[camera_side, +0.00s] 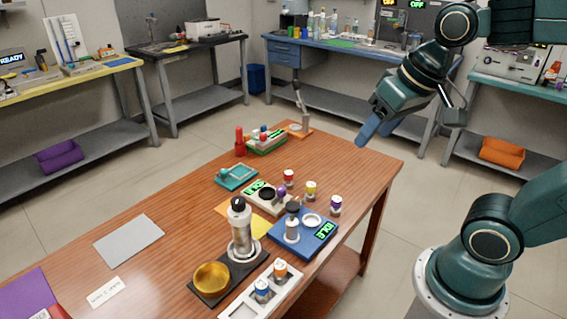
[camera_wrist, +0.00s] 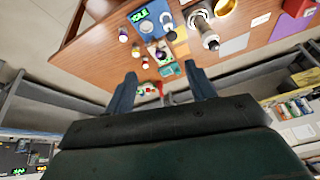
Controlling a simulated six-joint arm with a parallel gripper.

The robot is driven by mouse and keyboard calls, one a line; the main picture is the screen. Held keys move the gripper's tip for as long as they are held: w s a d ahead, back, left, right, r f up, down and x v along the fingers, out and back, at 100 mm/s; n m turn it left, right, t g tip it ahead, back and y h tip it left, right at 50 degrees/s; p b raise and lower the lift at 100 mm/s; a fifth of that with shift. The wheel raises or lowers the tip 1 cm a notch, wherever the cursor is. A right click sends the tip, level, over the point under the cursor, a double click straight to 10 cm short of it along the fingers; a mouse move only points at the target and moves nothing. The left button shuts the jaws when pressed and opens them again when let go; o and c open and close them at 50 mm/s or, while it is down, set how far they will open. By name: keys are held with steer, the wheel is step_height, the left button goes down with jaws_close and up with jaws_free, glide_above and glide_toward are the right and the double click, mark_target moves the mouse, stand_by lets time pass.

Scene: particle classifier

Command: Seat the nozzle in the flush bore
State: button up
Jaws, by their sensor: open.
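My gripper (camera_side: 372,130) hangs in the air past the table's far right edge. In the wrist view its two blue fingers (camera_wrist: 162,88) are wide apart with nothing between them. I cannot tell for sure which part is the nozzle or the flush bore. A thin upright metal piece stands on an orange base (camera_side: 298,131) at the table's far end, apart from my gripper. A small teal fixture (camera_side: 236,178) lies nearer the middle; it also shows in the wrist view (camera_wrist: 172,70). A silver-and-white canister (camera_side: 240,230) stands upright on a black base beside a brass bowl (camera_side: 211,279).
A blue unit (camera_side: 318,232) and a white unit (camera_side: 262,194) bear lit displays. Several capped vials (camera_side: 311,188) stand near the right edge. A red bottle (camera_side: 240,141) stands near a green rack (camera_side: 266,143). A white rack (camera_side: 240,304) is in front.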

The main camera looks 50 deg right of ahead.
steer(key=w+d+f+m+g, duration=0.1)
steer(key=w+d+m, duration=0.2)
steer(key=w+m, duration=0.35)
steer(key=m+g, duration=0.4)
steer(key=m, duration=0.6)
glide_above(311, 184)
step_height(311, 184, down, 20)
steer(key=f, duration=0.7)
steer(key=shift+s+f, duration=0.25)
steer(key=shift+f, duration=0.75)
steer(key=shift+w+f, duration=0.2)
steer(key=shift+f, duration=2.4)
